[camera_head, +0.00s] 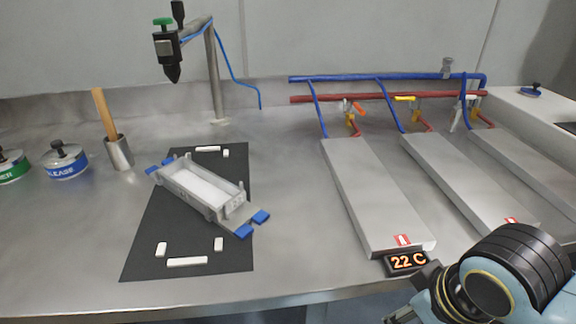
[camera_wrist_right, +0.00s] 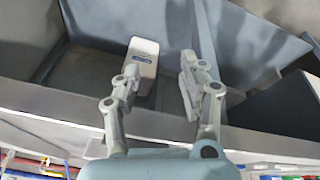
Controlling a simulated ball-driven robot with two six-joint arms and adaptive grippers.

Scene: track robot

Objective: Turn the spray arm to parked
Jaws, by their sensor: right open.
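The spray arm (camera_head: 199,30) sits on top of a grey upright post (camera_head: 215,80) at the back of the bench. It reaches left and toward me, and carries a black nozzle head (camera_head: 169,55) with a green knob (camera_head: 163,21). A blue hose runs along it and hangs down right of the post. My right gripper (camera_wrist_right: 160,76) is open in the right wrist view, with nothing between its fingers, over a grey-walled recess. My right arm shows at the lower right of the head view, far from the spray arm. My left gripper is not in view.
A grey mould (camera_head: 190,206) with blue tabs lies askew on a black mat (camera_head: 150,232) below the nozzle. A wooden-handled tool stands in a metal cup (camera_head: 119,153). Several grey slabs and red and blue pipes (camera_head: 350,80) fill the right. A white box (camera_wrist_right: 143,50) stands in the recess.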

